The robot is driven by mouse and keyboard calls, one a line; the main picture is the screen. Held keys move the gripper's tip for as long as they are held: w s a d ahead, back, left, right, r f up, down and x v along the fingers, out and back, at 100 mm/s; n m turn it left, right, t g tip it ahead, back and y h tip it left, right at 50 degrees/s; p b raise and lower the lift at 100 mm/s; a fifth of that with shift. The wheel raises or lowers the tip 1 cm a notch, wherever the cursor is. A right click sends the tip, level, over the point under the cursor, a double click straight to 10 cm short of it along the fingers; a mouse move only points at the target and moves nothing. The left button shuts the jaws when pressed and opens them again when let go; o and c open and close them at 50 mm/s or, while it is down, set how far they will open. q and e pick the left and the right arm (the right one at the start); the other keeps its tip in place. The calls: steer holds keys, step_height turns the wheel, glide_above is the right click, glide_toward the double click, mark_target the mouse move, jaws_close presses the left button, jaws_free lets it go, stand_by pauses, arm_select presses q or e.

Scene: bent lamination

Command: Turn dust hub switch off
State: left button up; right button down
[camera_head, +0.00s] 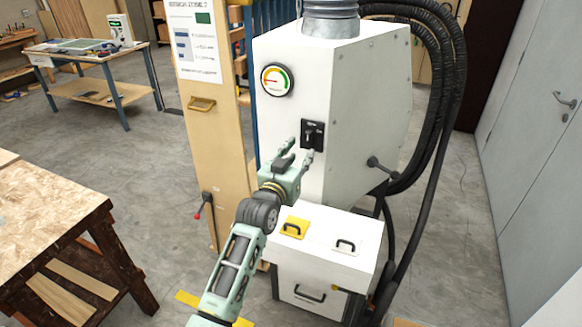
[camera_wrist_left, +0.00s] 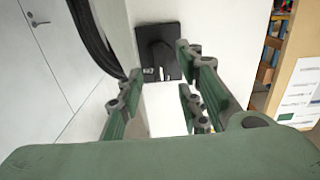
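The dust hub (camera_head: 340,100) is a white cabinet with a round gauge (camera_head: 276,80) on its front. Its switch (camera_head: 312,135) is a black plate with a small lever, below and right of the gauge. In the left wrist view the switch plate (camera_wrist_left: 158,52) is ahead, beyond the fingers, with its lever partly visible. My left gripper (camera_head: 296,152) is just below and in front of the switch, pointing up at it. Its fingers are spread with nothing between them, and it also shows in the left wrist view (camera_wrist_left: 160,95). I cannot tell whether the fingers touch the switch. My right gripper is not in view.
A white box with a yellow-backed handle (camera_head: 294,227) sits below the hub. Black hoses (camera_head: 450,80) hang at its right. A wooden panel (camera_head: 215,130) stands at left, with a workbench (camera_head: 50,215) nearer. Open floor (camera_head: 455,240) lies between hub and grey door.

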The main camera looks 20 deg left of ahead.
arm_select(q)
steer(key=s, duration=0.6)
steer(key=shift+s+a, duration=0.15)
steer(key=shift+s, duration=0.2)
